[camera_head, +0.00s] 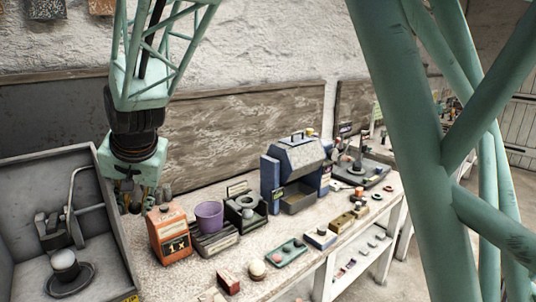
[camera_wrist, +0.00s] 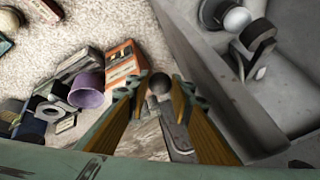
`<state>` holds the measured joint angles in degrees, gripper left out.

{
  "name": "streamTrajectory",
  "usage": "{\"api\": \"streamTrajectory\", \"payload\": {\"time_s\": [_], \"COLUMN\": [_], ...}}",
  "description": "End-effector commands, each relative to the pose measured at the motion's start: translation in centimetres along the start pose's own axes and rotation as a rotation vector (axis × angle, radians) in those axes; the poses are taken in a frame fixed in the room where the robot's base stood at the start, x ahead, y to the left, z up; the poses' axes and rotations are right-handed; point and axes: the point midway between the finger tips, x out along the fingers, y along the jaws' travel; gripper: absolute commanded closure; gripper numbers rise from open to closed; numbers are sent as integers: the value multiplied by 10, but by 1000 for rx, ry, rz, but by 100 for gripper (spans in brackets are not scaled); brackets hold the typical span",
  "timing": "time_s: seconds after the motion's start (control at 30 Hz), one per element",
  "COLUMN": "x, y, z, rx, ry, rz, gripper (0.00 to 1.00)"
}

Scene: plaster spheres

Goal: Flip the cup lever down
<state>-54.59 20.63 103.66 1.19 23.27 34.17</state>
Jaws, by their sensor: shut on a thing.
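My gripper (camera_head: 130,203) hangs over the left end of the bench, beside the wall of a grey open-fronted box. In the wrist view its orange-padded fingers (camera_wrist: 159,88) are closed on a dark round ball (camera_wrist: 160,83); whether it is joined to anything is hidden. Inside the grey box (camera_head: 40,170), a thin curved lever-like rod (camera_head: 73,190) stands raised above a dark bracket. In front of it a pale ball (camera_head: 65,260) sits on a dark round base (camera_head: 70,280). The pale ball also shows in the wrist view (camera_wrist: 236,18), apart from my gripper.
An orange box (camera_head: 169,235) stands just right of my gripper, then a purple cup (camera_head: 209,216) on a ribbed stand. A blue machine (camera_head: 295,165) stands farther along the bench. Small trays and blocks lie near the front edge. The box wall (camera_wrist: 195,75) borders my gripper.

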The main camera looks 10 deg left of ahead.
Motion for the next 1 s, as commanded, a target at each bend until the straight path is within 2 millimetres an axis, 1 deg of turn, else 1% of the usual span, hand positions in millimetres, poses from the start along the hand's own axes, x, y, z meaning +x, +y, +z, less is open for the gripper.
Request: {"api": "streamTrajectory", "payload": {"time_s": [0.03, 0.17, 0.7, 1.0], "x": [-5, -5, -5, -14], "y": [-4, -4, -4, -12], "z": [1, 0, -1, -13], "rx": [-3, -3, -3, -2], "ry": [1, 3, 3, 3], "rz": [-4, -4, -4, -3], "gripper": [77, 66, 66, 66]}}
